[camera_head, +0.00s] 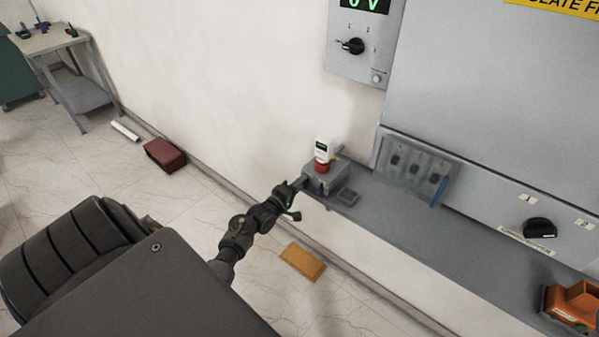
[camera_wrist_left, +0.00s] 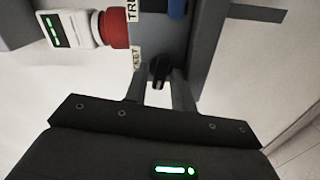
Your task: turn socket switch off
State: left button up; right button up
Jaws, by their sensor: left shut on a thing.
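The small black socket switch (camera_wrist_left: 159,70) is on the box face beside a partly covered label. My left gripper (camera_head: 303,181) reaches the box's left side. In the left wrist view its fingers (camera_wrist_left: 161,90) are closed around the switch. The fingers hide part of the switch. My right gripper is out of view.
A black rotary knob (camera_head: 540,229) and a panel (camera_head: 415,168) are on the cabinet. A yellow-brown box (camera_head: 303,262) and a dark red box (camera_head: 165,155) lie on the floor.

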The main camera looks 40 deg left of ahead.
pick_arm(q)
jog(key=shift+n+p, duration=0.4)
jog(key=shift+n, duration=0.7)
jog(key=o, duration=0.7)
jog(key=s+b, duration=0.1)
jog(key=s, duration=0.9)
jog(key=shift+s+b, duration=0.3)
jog(key=shift+s, duration=0.1)
